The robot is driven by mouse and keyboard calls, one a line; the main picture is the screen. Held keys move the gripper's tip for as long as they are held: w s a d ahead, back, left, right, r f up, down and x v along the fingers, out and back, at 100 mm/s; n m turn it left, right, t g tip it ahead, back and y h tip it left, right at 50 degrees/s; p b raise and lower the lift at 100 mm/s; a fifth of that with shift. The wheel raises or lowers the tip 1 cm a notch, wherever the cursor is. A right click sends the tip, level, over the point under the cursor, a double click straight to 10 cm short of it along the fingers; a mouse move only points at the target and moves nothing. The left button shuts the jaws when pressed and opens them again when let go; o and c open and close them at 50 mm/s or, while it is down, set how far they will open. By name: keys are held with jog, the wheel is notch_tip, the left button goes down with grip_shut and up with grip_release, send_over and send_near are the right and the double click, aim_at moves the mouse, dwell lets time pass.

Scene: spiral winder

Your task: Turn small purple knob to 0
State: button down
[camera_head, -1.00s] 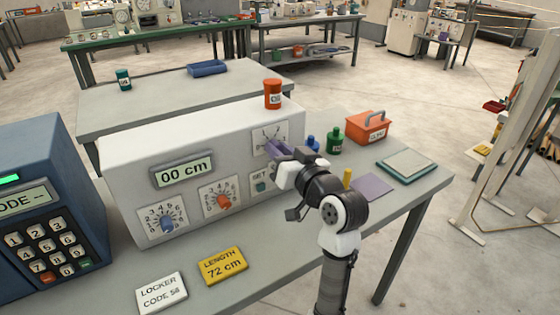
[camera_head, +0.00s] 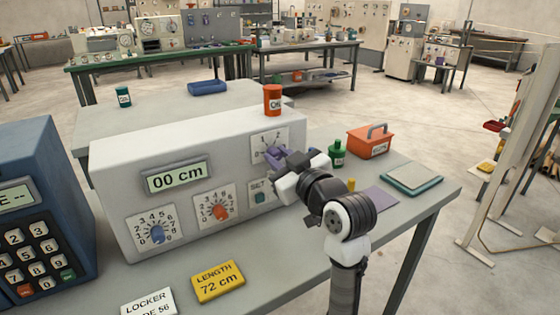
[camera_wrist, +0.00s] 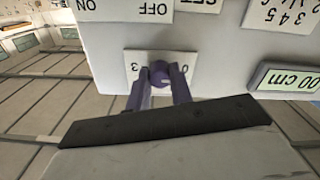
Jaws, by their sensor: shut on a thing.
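The small purple knob (camera_wrist: 160,74) sits on a white dial plate (camera_wrist: 134,68) in the wrist view, which shows the panel upside down. A 3 shows left of the knob and a 0 right of it. My gripper (camera_wrist: 158,77) is shut on the knob, one purple finger on each side. Where the knob points is hard to tell. In the head view my gripper (camera_head: 278,154) is at the upper right of the grey winder box (camera_head: 115,160), covering the knob and part of its dial.
A blue-knob dial (camera_head: 157,235), an orange-knob dial (camera_head: 220,212) and a green button (camera_head: 260,197) are on the box front. An orange can (camera_head: 272,99) stands on top. A green bottle (camera_head: 338,155) and orange toolbox (camera_head: 368,141) stand to the right. A yellow length card (camera_head: 218,281) reads 72 cm.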

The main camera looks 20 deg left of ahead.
dwell(0.3)
jog(key=c, duration=1.2)
grip_release()
jog(key=shift+c, duration=0.2)
jog(key=b+v, duration=0.2)
jog(key=v, duration=1.1)
jog(key=shift+s+d, duration=0.25)
jog(key=shift+d, duration=0.05)
